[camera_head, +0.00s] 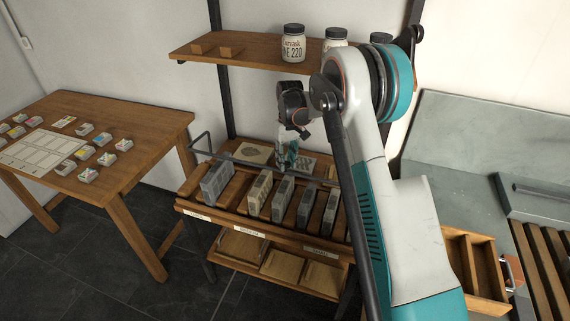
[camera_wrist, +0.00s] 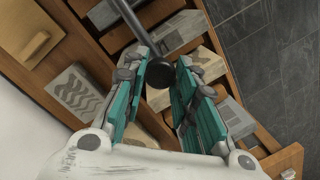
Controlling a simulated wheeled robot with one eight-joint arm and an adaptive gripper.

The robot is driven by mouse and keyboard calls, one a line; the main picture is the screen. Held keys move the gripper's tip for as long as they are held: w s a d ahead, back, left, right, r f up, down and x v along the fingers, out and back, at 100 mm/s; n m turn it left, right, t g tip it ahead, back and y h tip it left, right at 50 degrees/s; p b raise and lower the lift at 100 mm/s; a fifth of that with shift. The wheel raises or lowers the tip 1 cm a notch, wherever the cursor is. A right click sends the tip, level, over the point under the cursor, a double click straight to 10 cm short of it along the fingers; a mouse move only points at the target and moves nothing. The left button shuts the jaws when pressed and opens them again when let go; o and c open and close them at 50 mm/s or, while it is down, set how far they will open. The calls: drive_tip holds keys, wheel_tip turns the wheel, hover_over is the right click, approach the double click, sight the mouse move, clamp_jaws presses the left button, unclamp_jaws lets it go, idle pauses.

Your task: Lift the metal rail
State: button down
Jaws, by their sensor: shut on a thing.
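The metal rail (camera_head: 237,160) is a thin dark grey bar running along the back of the wooden block rack (camera_head: 222,222), above the blocks, with a bent end at the left. My gripper (camera_head: 287,163) reaches down to the middle of the rail from above. In the wrist view a dark rod with a rounded end, which looks like part of the rail (camera_wrist: 134,22), lies between the teal fingers of my gripper (camera_wrist: 166,62). The fingers are closed on it, with the gap filled by the rail. My arm hides the rail's right end in the head view.
Several grey printing blocks (camera_head: 258,192) stand in the rack close below the rail. A wooden shelf with jars (camera_head: 293,45) hangs above my gripper. A wooden table (camera_head: 150,124) with small blocks stands left; a grey bench (camera_head: 470,145) stands right.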

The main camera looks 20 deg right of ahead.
drive_tip(key=c, duration=1.2)
unclamp_jaws()
drive_tip(key=shift+c, duration=0.2)
